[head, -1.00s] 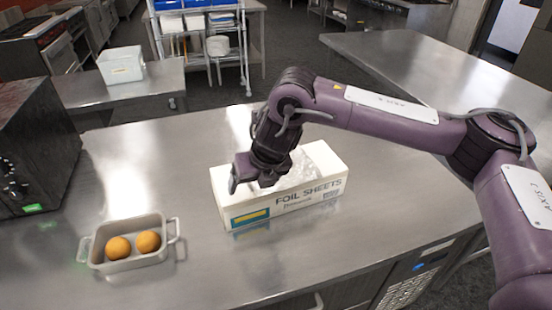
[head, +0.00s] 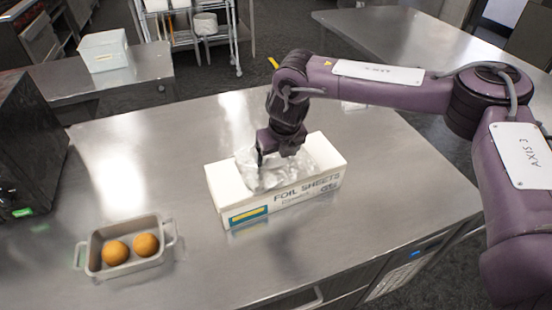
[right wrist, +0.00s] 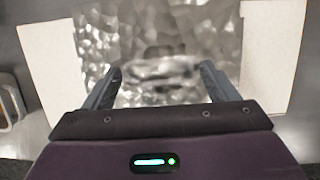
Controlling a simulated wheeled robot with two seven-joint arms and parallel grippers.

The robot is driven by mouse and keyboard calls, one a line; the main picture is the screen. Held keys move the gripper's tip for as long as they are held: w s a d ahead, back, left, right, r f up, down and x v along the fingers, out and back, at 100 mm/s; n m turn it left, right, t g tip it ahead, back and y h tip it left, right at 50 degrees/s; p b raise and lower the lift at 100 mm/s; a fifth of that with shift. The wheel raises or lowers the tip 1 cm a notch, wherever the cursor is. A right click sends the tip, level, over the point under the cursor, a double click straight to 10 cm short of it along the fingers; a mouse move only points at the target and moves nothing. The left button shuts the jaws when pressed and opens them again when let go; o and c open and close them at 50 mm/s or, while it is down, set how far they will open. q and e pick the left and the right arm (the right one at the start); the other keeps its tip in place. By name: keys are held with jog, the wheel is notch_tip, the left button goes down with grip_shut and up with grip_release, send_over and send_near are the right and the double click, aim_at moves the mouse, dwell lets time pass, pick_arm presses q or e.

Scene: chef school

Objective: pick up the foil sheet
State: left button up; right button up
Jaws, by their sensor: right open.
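A white box labelled FOIL SHEETS (head: 300,195) lies on the steel table in the head view. A crumpled, shiny foil sheet (head: 318,154) shows at the opening in its top. My right gripper (head: 272,160) points down over the foil at the middle of the box. In the right wrist view the foil (right wrist: 165,45) fills the space ahead of and between the two open fingers (right wrist: 160,80), with white box top on both sides. Whether the fingers touch the foil I cannot tell. My left gripper is not in view.
A small grey two-handled dish (head: 98,266) with two orange round items (head: 146,244) stands left of the box. A dark appliance (head: 30,150) stands at the left edge. The table right of the box is clear. A white bin (head: 104,52) is on another table behind.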

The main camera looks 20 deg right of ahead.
aim_at(276, 158)
jog(key=shift+s, duration=0.1)
jog(key=c, duration=1.1)
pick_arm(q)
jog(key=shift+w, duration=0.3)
pick_arm(e)
jog(key=shift+o, duration=0.2)
jog(key=shift+r, duration=0.1)
